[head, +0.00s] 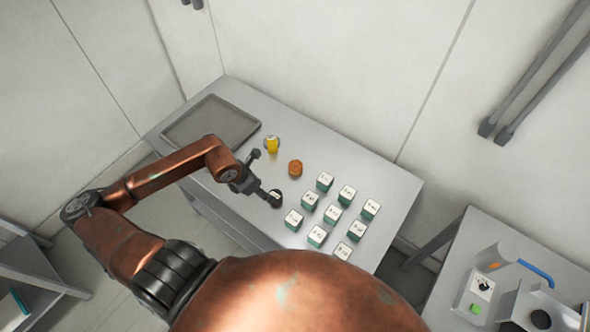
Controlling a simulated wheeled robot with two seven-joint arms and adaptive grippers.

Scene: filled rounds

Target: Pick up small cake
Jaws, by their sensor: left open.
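A small round orange-brown cake (295,167) sits on the grey table (335,155), right of a yellow item. My left gripper (266,177) is open, with its fingers spread, to the left of the cake and apart from it. Nothing shows between its fingers. How high it is above the table is hard to tell. My right gripper is not in view.
A yellow item (272,146) stands on a small round grey dish behind the gripper. A dark tray (211,122) lies at the table's left end. Several green-and-white blocks (325,181) stand in rows right of the gripper. A second table (470,250) is at far right.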

